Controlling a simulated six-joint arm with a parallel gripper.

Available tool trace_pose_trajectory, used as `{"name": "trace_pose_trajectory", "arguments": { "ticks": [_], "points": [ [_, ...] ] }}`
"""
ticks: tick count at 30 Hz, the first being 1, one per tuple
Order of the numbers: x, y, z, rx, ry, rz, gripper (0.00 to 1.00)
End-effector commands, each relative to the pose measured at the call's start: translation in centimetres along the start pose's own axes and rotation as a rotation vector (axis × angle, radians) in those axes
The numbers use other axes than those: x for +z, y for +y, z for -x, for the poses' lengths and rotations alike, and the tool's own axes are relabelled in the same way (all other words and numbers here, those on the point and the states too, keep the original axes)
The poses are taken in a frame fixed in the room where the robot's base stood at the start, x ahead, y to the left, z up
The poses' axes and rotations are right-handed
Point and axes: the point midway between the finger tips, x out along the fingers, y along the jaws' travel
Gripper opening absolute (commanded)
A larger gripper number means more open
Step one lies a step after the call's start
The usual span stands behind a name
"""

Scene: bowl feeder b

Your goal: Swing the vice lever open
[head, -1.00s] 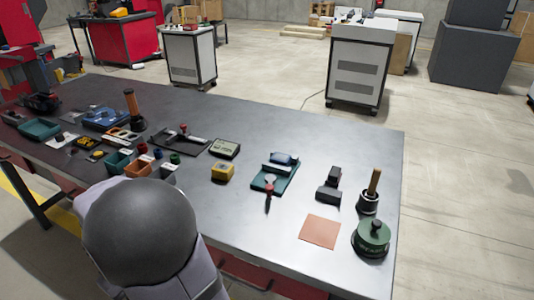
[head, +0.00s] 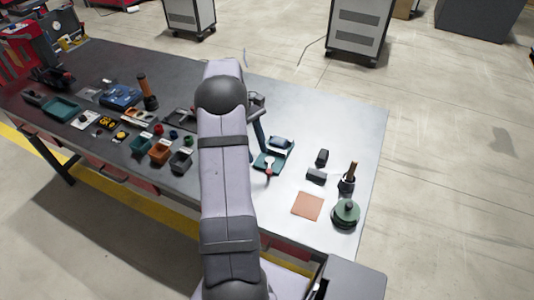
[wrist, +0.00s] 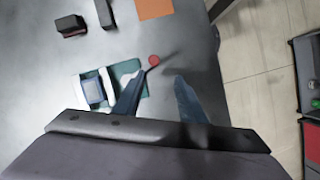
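The vice is a small fixture on a teal base (head: 262,165) with a blue-topped body, in the middle of the bench; its base also shows in the wrist view (wrist: 128,68). Its lever ends in a red knob (head: 268,171) on the vice's near side. In the wrist view the red knob (wrist: 153,60) appears just beyond my fingertips, nearer the left finger. My gripper (wrist: 160,76) is open and empty, its two blue-grey fingers spread apart. In the head view my arm hides part of the gripper. I cannot tell its exact height above the knob.
Right of the vice lie dark blocks (head: 316,175), an orange-brown square (head: 307,206), a wooden-handled tool (head: 348,178) and a round green object (head: 345,213). Small bins (head: 159,151) and other parts fill the left. The bench's near edge is close.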

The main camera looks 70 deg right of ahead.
Motion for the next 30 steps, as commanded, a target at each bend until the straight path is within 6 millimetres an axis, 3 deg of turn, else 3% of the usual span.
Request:
{"name": "trace_pose_trajectory", "arguments": {
  "ticks": [3, 11, 30],
  "points": [
    [1.0, 1.4, 0.2, -0.012, -0.014, -0.014, 0.37],
    [1.2, 1.6, -0.3, -0.014, -0.018, -0.015, 0.37],
    [1.3, 1.5, -6.9, -0.014, -0.017, -0.015, 0.37]
  ]
}}
